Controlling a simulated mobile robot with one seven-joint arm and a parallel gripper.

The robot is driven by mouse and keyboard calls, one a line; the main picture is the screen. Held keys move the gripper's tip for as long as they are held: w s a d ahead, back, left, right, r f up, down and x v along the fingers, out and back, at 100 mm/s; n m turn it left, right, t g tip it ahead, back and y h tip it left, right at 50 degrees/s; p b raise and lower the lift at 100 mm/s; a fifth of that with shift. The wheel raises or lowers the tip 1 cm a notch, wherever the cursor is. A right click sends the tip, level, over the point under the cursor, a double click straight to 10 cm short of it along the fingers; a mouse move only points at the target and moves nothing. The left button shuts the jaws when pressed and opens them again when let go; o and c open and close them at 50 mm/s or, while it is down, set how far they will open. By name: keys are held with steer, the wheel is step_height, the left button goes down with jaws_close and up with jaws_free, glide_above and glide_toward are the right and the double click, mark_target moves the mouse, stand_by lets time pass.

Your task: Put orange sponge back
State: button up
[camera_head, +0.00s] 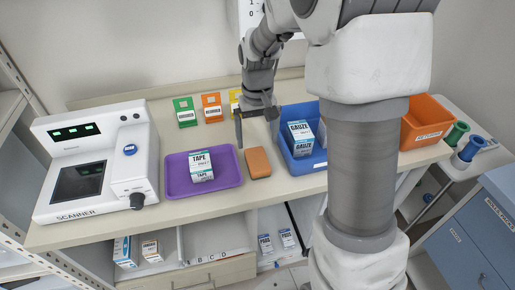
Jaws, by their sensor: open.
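The orange sponge (258,162) lies flat on the pale counter, between the purple tray (172,184) and the blue bin (309,164). My gripper (257,129) is open and empty, pointing down just behind and above the sponge, apart from it as far as I can tell. An orange bin (421,138) with a label on its front stands at the right end of the counter, partly behind my arm. Its inside is mostly hidden.
The purple tray holds a tape box (201,166); the blue bin holds gauze boxes (301,136). A white scanner (97,160) fills the left end. Green (185,112), orange (212,107) and yellow cards stand at the back. Green and blue spools (471,148) are at far right.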

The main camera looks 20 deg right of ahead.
steer(key=s+r+t, duration=0.3)
steer(key=s+r, duration=0.6)
steer(key=r, duration=0.4)
steer(key=s+r+t, duration=0.2)
steer(key=s, duration=0.9)
steer(key=shift+s+r+t, duration=0.15)
steer(key=shift+s+t, duration=0.05)
steer(key=shift+t, duration=0.1)
steer(key=shift+r, duration=0.1)
steer(key=shift+r+p, duration=0.45)
steer(key=shift+p, duration=0.15)
